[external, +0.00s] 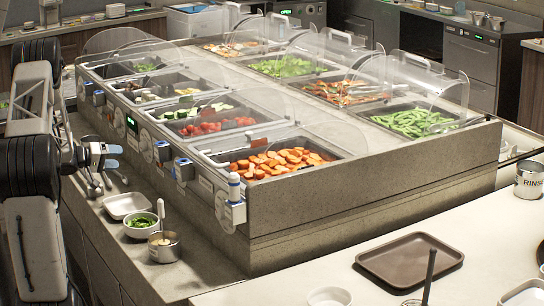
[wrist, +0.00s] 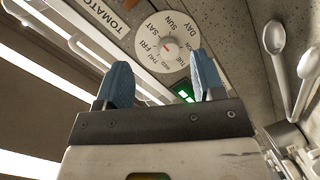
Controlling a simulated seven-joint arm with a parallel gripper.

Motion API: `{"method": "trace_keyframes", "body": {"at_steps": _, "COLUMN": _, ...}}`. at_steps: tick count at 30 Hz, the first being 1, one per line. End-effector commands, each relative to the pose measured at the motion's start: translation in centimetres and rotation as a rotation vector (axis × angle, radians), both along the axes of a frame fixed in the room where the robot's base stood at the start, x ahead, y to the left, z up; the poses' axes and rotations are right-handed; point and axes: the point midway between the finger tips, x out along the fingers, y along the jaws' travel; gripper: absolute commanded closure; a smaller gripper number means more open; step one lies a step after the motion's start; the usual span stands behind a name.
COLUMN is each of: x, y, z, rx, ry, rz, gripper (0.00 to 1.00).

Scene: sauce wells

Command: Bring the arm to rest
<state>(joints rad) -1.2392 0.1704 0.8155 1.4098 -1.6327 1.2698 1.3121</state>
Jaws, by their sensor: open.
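My gripper (external: 114,156) is at the left of the external view, in front of the near side of the sauce and salad counter (external: 400,172). Its two blue fingertips are apart, and nothing shows between them. In the wrist view my gripper (wrist: 164,78) points towards a round day dial (wrist: 167,45) on the counter's front, with a green lit display (wrist: 184,93) beyond the fingers. I cannot tell the exact gap between the fingertips and the counter front.
A white tray (external: 126,205), a bowl of greens (external: 141,226) and a metal pot (external: 163,246) stand on the ledge below my gripper. Spoons (wrist: 274,40) show at the right of the wrist view. A brown tray (external: 410,260) lies on the right worktop.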

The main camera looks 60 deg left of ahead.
Motion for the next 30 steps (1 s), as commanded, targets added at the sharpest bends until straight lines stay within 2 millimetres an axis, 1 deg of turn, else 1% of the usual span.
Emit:
{"method": "trace_keyframes", "body": {"at_steps": 3, "x": -1.4, "y": -1.9, "z": 0.1, "rx": -0.037, "ry": 0.076, "rz": -0.047, "gripper": 0.38}}
{"method": "trace_keyframes", "body": {"at_steps": 6, "x": -2.1, "y": -3.5, "z": 0.2, "rx": -0.063, "ry": 0.141, "rz": -0.085, "gripper": 0.38}}
{"method": "trace_keyframes", "body": {"at_steps": 10, "x": -2.5, "y": -5.8, "z": 0.8, "rx": -0.088, "ry": 0.221, "rz": -0.135, "gripper": 0.38}}
{"method": "trace_keyframes", "body": {"at_steps": 12, "x": -2.3, "y": -7.2, "z": 1.2, "rx": -0.097, "ry": 0.265, "rz": -0.164, "gripper": 0.38}}
{"method": "trace_keyframes", "body": {"at_steps": 17, "x": -0.7, "y": -10.9, "z": 2.9, "rx": -0.096, "ry": 0.361, "rz": -0.232, "gripper": 0.38}}
{"method": "trace_keyframes", "body": {"at_steps": 23, "x": 2.1, "y": -15.3, "z": 5.4, "rx": -0.068, "ry": 0.455, "rz": -0.307, "gripper": 0.38}}
{"method": "trace_keyframes", "body": {"at_steps": 29, "x": 5.2, "y": -20.8, "z": 8.5, "rx": -0.014, "ry": 0.552, "rz": -0.384, "gripper": 0.38}}
{"method": "trace_keyframes", "body": {"at_steps": 30, "x": 5.8, "y": -21.9, "z": 9.1, "rx": -0.002, "ry": 0.571, "rz": -0.399, "gripper": 0.38}}
